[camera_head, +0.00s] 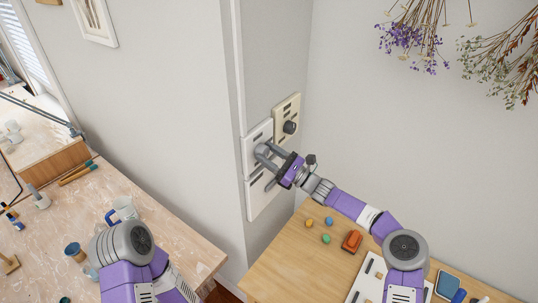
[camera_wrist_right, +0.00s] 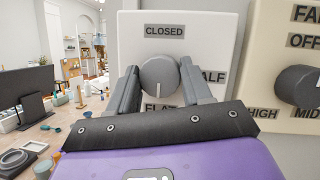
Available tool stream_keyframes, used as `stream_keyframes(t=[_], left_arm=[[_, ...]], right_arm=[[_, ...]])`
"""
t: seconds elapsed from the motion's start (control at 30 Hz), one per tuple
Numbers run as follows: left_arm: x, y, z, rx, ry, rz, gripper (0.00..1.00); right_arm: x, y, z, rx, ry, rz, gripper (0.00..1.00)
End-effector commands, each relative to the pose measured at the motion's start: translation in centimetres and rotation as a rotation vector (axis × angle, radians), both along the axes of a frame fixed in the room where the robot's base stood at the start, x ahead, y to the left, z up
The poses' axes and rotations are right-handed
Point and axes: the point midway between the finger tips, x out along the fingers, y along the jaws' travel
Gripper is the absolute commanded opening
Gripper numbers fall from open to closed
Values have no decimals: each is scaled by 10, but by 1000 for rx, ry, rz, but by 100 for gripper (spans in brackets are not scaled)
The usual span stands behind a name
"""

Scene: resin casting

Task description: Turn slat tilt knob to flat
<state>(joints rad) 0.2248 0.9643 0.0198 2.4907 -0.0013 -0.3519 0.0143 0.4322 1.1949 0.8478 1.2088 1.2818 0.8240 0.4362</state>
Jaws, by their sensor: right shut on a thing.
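The slat tilt knob (camera_wrist_right: 160,76) is a round grey knob on a white panel (camera_wrist_right: 205,30) labelled CLOSED above, HALF at the right and FLAT below. Its pale pointer line points down toward the FLAT label (camera_wrist_right: 160,107), whose lower part is hidden by my gripper. My right gripper (camera_head: 266,153) is shut on the knob, one finger on each side of it in the right wrist view. In the head view the fingers mostly cover the knob. Of my left arm only upper links show at the lower left; its gripper is out of view.
A cream panel with a dark knob (camera_head: 289,127) is just right of the white one; its labels include OFF and HIGH. Another white plate (camera_head: 258,204) is below. A wooden table under my right arm holds small coloured balls (camera_head: 326,239) and an orange block (camera_head: 352,240).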

Motion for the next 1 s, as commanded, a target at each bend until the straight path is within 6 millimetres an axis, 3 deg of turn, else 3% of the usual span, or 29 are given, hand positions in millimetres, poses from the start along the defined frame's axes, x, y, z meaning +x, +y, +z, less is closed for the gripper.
stream_keyframes(t=[0.37,0.4,0.57,0.87,1.0], left_arm=[[0,0,0,0,0,0,43],[0,0,0,0,0,0,43],[0,0,0,0,0,0,43],[0,0,0,0,0,0,43],[0,0,-3,0,0,0,43]], right_arm=[[0,1,1,7,8,3,19],[0,1,1,7,8,3,51],[0,1,0,6,7,2,75],[-1,-2,-1,5,6,0,75],[-7,-15,-7,3,6,-2,75]])
